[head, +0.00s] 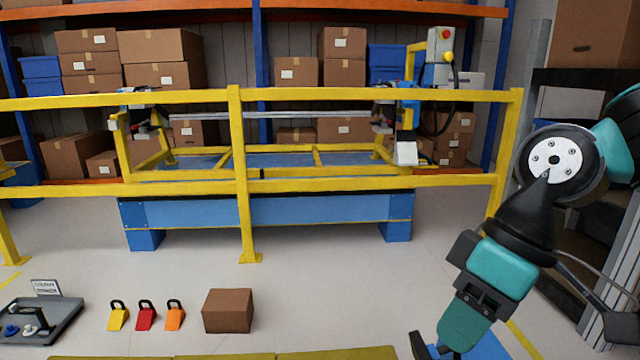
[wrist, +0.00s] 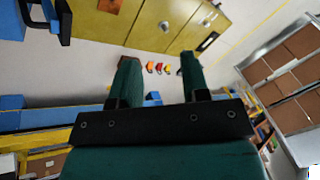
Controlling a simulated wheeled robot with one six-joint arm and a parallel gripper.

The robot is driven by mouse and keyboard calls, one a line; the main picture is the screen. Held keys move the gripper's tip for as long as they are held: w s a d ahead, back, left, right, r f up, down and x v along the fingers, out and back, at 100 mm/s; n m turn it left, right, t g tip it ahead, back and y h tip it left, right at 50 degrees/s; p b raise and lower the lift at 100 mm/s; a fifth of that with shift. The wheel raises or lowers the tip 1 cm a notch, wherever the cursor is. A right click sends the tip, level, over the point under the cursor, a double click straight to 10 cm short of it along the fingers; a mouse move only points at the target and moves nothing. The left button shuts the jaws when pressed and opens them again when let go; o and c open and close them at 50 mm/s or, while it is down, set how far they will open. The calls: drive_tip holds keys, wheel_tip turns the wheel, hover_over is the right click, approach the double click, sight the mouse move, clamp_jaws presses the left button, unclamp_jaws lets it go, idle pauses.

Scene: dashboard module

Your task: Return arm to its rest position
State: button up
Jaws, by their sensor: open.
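My arm (head: 495,265) hangs bent at the right of the head view, its lower end reaching the bottom edge. My gripper (wrist: 157,60) shows in the wrist view with its two green fingers spread apart. Nothing is held between them. Past the fingers, small orange, red and yellow padlocks (wrist: 158,68) lie farther off.
In the head view, yellow, red and orange padlocks (head: 146,316) and a brown box (head: 228,311) are at lower left. A grey tray (head: 62,315) is at far left. A yellow railing (head: 243,170) fences a blue machine (head: 290,208). Shelving stands close right of my arm.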

drive_tip(key=s+m+p, duration=0.1)
drive_tip(key=s+m, duration=0.1)
drive_tip(key=s, duration=0.5)
wheel_tip(320, 180, up, 24)
drive_tip(key=p, duration=2.3)
drive_tip(key=shift+a+t+p, duration=0.25)
drive_tip(key=shift+t+p, duration=0.05)
drive_tip(key=shift+p, duration=0.05)
